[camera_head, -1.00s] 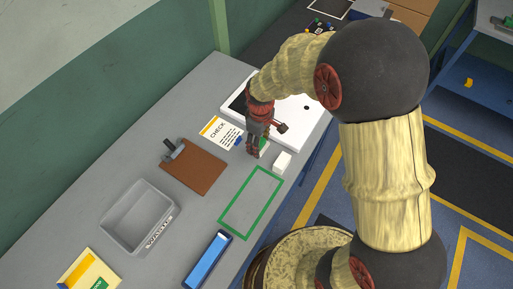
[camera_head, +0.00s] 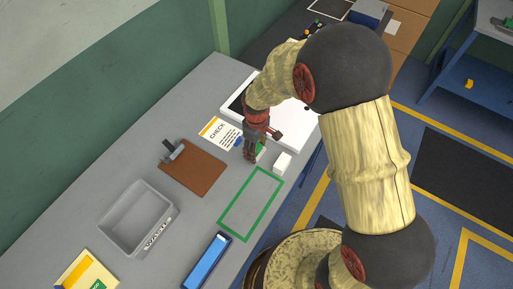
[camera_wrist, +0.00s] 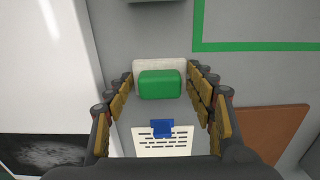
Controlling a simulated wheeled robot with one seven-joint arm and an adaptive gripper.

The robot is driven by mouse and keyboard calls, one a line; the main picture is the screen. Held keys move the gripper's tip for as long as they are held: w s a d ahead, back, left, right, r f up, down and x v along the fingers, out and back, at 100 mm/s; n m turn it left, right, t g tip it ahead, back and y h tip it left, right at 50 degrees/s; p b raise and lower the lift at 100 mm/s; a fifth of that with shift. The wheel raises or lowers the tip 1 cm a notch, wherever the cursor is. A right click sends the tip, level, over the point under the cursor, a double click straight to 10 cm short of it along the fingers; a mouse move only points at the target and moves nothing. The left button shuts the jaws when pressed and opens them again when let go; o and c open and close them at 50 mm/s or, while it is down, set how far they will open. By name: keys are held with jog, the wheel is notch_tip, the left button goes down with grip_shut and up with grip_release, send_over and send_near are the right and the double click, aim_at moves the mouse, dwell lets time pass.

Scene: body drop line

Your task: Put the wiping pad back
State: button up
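A small green block (camera_wrist: 160,84), probably the wiping pad, lies on the grey bench. A white block (camera_wrist: 160,65) is just beyond it in the wrist view. In the head view the white block (camera_head: 282,163) stands right of my gripper (camera_head: 251,157), and the green block (camera_head: 262,150) is partly hidden behind the fingers. In the wrist view my gripper (camera_wrist: 160,76) is open, its fingers to either side of the green block with gaps. I cannot tell whether the tips are down around it or above it. A green outlined rectangle (camera_head: 222,219) on the bench is empty.
A CHECK sheet (camera_head: 214,131) with a blue clip lies left of my gripper. A white panel (camera_head: 305,114) lies behind. A brown clipboard (camera_head: 193,172), grey WASTE bin (camera_head: 166,214), blue tray (camera_head: 207,261) and yellow-white box (camera_head: 91,272) stand nearer.

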jog(key=o, duration=0.4)
notch_tip(320, 180, up, 13)
jog(key=p, duration=0.2)
jog(key=s+d+r+m+t, duration=0.1)
jog(key=s+d+r+m, duration=0.2)
jog(key=r, duration=0.4)
jog(key=s+d+r+m+t, duration=0.2)
jog(key=s+d+r, duration=0.25)
jog(key=r, duration=0.25)
jog(key=s+d+r+m+t, duration=0.1)
jog(key=s+d+r, duration=0.1)
jog(key=s, duration=0.2)
jog(key=s+d+r+m, duration=0.2)
jog(key=s, duration=0.2)
jog(key=s+d+r+m+t, duration=0.1)
jog(key=s+d+r+m, duration=0.1)
jog(key=s+r, duration=0.1)
jog(key=shift+s+d+r+t, duration=0.1)
jog(key=shift+s+d+t, duration=0.25)
jog(key=shift+s, duration=0.45)
notch_tip(320, 180, down, 6)
jog(key=b, duration=0.6)
jog(key=shift+b, duration=0.3)
